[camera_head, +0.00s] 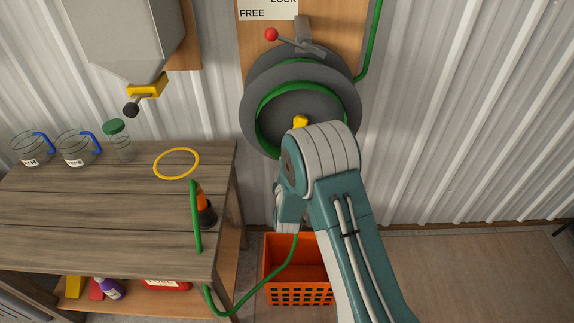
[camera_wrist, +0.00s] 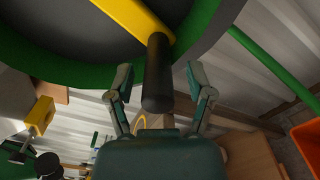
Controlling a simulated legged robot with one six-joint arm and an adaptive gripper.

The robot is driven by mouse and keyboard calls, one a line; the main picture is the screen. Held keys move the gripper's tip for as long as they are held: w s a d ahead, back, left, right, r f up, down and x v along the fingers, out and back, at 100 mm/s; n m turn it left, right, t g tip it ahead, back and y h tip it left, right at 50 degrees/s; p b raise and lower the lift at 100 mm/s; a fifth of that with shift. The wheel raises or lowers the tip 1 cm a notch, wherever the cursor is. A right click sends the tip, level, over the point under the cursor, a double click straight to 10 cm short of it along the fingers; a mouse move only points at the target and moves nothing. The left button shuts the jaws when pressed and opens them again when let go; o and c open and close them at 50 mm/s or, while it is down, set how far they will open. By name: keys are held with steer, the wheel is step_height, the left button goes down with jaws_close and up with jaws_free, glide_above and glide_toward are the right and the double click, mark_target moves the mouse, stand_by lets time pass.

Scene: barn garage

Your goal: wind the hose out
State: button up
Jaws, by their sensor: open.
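The hose reel (camera_head: 252,88), a grey drum with green hose (camera_head: 262,125) wound on it, is mounted on a wooden board. Its yellow crank (camera_wrist: 133,16) ends in a black handle (camera_wrist: 157,75). In the wrist view my gripper (camera_wrist: 161,80) is open, with one finger on each side of the handle; I cannot tell if they touch it. In the head view my arm hides the gripper and most of the crank. A lever with a red knob (camera_head: 271,34) points left, below the word FREE. The hose's orange-and-black nozzle (camera_head: 206,210) is on the workbench.
The wooden workbench (camera_head: 120,218) at left holds jars and a yellow ring (camera_head: 176,163). A grey hopper (camera_head: 125,35) hangs upper left.

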steer(key=s, duration=1.1)
steer(key=shift+a, duration=0.25)
steer(key=shift+f, duration=0.1)
